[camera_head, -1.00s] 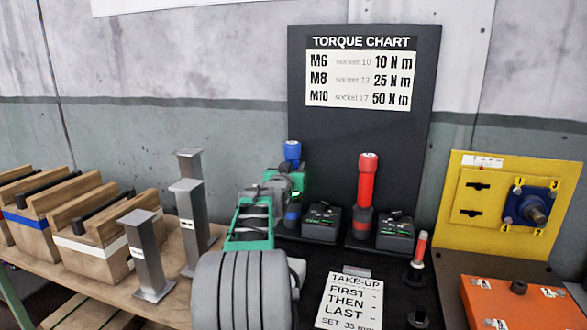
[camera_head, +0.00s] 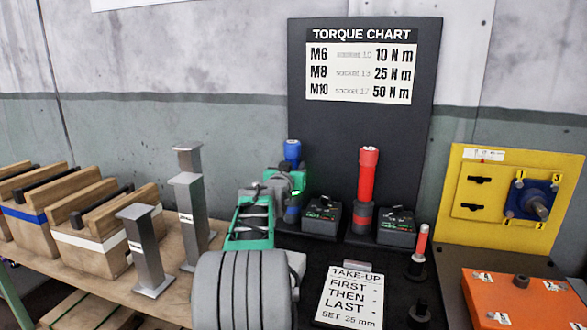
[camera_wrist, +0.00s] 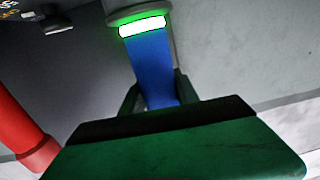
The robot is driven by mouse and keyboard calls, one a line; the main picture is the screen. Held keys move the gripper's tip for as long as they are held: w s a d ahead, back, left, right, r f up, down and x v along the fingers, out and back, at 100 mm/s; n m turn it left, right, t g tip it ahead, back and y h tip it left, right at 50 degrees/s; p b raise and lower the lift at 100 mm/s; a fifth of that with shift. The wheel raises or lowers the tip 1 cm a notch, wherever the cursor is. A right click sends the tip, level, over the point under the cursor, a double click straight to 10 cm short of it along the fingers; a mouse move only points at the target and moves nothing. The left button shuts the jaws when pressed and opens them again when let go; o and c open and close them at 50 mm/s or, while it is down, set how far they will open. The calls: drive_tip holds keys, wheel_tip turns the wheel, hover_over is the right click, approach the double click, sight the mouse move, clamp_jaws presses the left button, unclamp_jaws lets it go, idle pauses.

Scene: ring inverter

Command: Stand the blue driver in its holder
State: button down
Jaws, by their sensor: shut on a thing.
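The blue driver (camera_head: 292,151) is upright in my gripper (camera_head: 291,184), at the left front of the black chart board. My gripper's green jaws are shut around its body. In the wrist view, the driver's blue body (camera_wrist: 153,68) runs between the green jaws, below a glowing green-white band. A blue-banded part (camera_head: 291,214) shows under the gripper, where the holder stands. The gripper and arm partly cover this spot, so I cannot tell whether the driver is fully seated.
A red driver (camera_head: 366,175) stands upright to the right; its red body (camera_wrist: 22,130) also shows in the wrist view. Dark boxes (camera_head: 322,217) (camera_head: 397,227) stand beside the drivers. Grey posts (camera_head: 188,215) stand left, and a take-up card (camera_head: 350,298) lies in front.

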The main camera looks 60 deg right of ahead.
drive_tip(key=shift+r, duration=0.1)
drive_tip(key=c, duration=0.8)
unclamp_jaws()
drive_tip(key=shift+c, duration=0.2)
